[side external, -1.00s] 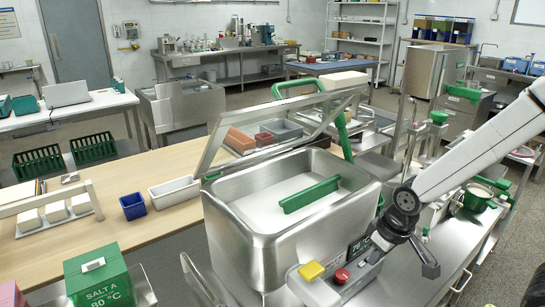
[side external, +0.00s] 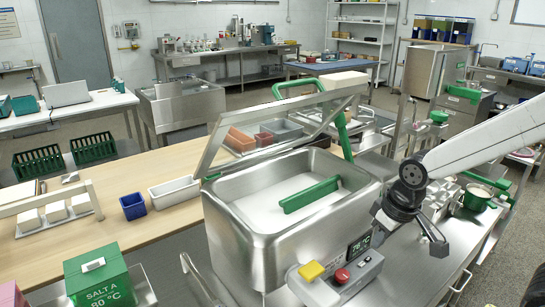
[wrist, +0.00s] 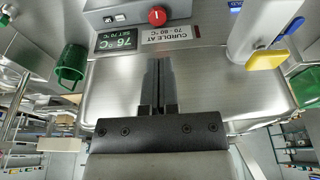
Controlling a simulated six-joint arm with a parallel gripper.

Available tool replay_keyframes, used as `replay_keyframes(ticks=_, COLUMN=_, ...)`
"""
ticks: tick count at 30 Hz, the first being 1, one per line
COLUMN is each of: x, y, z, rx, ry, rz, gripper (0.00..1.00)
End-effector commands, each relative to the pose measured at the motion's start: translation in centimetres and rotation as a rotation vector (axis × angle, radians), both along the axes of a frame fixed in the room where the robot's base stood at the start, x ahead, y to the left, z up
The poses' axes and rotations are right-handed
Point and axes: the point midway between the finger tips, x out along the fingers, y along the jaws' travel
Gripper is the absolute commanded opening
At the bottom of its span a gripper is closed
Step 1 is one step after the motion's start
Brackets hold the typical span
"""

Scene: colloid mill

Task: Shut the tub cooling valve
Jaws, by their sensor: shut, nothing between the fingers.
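The steel tub (side external: 245,235) stands on the bench with its clear lid tilted open and a green bar (side external: 310,194) inside. Its control box (side external: 335,275) is at the front right, with a red button (wrist: 157,16) and a lit display (wrist: 118,40) reading 76 °C. In the wrist view a blue lever (wrist: 291,28) shows at the upper right, near a small blue label (wrist: 235,5); I cannot tell for sure that it is the cooling valve. My gripper (wrist: 158,66) is shut and empty. In the side view it is near the tub's right side, above the control box.
A yellow-ended part (wrist: 266,60) lies right of my fingers in the wrist view, with a green cylinder (wrist: 72,65) on the left. A green box marked SALT A (side external: 97,277) stands at the front left. The tub's lid (side external: 285,125) rises behind it.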

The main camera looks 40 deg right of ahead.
Motion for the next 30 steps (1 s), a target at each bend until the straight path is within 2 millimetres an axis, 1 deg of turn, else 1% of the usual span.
replay_keyframes(ticks=1, x=0.0, y=0.0, z=1.0, rx=0.000, ry=-0.007, rz=0.000, gripper=0.00)
replay_keyframes(ticks=15, x=0.0, y=0.0, z=6.4, rx=0.000, ry=-0.004, rz=0.000, gripper=0.00)
replay_keyframes(ticks=17, x=0.3, y=0.3, z=6.2, rx=0.004, ry=0.008, rz=-0.016, gripper=0.00)
replay_keyframes(ticks=26, x=1.7, y=1.6, z=6.7, rx=0.020, ry=0.038, rz=-0.112, gripper=0.00)
replay_keyframes(ticks=30, x=2.7, y=2.6, z=7.0, rx=0.027, ry=0.057, rz=-0.178, gripper=0.00)
